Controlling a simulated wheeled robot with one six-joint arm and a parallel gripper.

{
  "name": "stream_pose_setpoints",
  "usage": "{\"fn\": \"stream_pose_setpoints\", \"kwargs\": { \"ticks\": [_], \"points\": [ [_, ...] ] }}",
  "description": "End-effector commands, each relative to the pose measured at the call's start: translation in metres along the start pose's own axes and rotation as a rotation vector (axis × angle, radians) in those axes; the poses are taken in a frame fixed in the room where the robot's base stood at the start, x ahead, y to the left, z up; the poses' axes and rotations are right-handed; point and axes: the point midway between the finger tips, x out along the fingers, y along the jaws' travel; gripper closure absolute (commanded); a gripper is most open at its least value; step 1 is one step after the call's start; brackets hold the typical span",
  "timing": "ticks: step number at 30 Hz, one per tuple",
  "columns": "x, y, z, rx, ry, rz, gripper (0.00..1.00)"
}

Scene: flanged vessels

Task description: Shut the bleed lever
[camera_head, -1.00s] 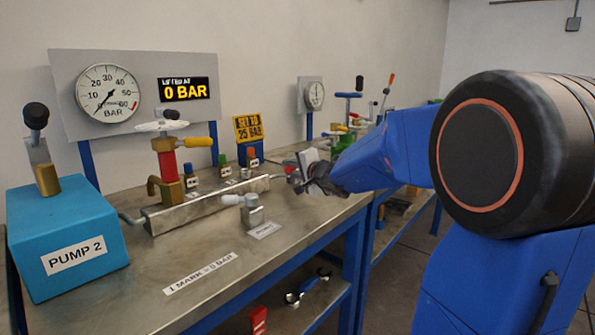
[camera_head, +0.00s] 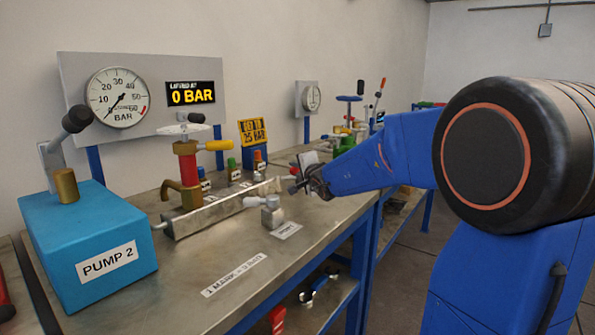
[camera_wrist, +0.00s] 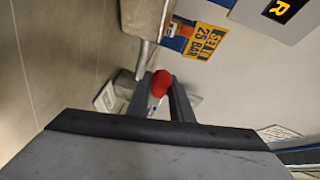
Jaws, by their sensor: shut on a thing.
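My gripper (camera_head: 297,183) is over the bench near the right end of the silver rail. In the wrist view its two fingers (camera_wrist: 160,95) are closed on a round red knob (camera_wrist: 160,83), which I take to be the end of the bleed lever. The lever's stem and pivot are mostly hidden by the fingers, so its angle cannot be told. In the head view only a small bit of red (camera_head: 294,171) shows at the gripper. A small grey block (camera_head: 272,214) with a white-tipped handle (camera_head: 252,202) stands just left of the gripper, apart from it.
The blue PUMP 2 box (camera_head: 85,245) stands at the left. A gauge (camera_head: 118,97) and a "0 BAR" display (camera_head: 191,93) stand behind.

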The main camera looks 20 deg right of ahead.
Motion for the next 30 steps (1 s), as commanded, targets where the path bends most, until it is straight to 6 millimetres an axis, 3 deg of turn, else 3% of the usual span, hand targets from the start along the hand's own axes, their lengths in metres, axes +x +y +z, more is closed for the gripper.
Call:
{"fn": "stream_pose_setpoints", "kwargs": {
  "ticks": [10,11,12,13,23,30],
  "points": [
    [0.001,0.002,-0.001,0.0,0.001,0.003,1.0],
    [0.001,0.002,-0.001,0.0,0.001,0.003,0.73],
    [0.0,0.001,-0.001,0.0,0.001,0.003,0.64],
    [0.0,0.001,-0.001,0.0,0.001,0.003,0.62],
    [-0.002,0.0,0.0,0.0,0.001,0.0,0.62],
    [-0.026,-0.001,-0.001,0.0,0.001,-0.001,0.62]
  ]
}}
